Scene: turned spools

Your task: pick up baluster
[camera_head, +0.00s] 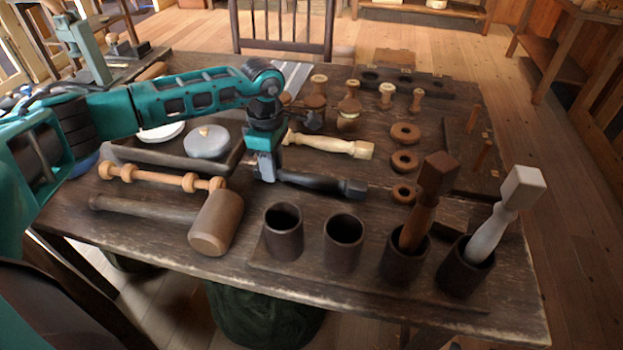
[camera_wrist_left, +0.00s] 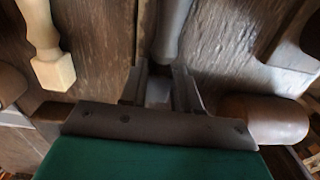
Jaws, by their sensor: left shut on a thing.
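A dark, almost black baluster (camera_head: 322,184) with a square end block lies level at the middle of the table, its block to the right. My left gripper (camera_head: 266,172) is shut on its left end. In the left wrist view its shaft (camera_wrist_left: 172,32) runs up from between the fingers (camera_wrist_left: 160,92). I cannot tell whether it touches the table. A pale wood baluster (camera_head: 330,145) lies just behind it and shows at the left of the wrist view (camera_wrist_left: 45,45). A brown baluster (camera_head: 424,205) and a whitish baluster (camera_head: 505,215) stand tilted in cups. My right gripper is out of view.
Two empty cups (camera_head: 283,232) (camera_head: 343,244) stand at the front. A mallet (camera_head: 216,222) and a turned spindle (camera_head: 155,177) lie left of the gripper. Wooden rings (camera_head: 404,162) lie to the right, small spools (camera_head: 387,95) stand behind, and a tray (camera_head: 135,155) is left.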

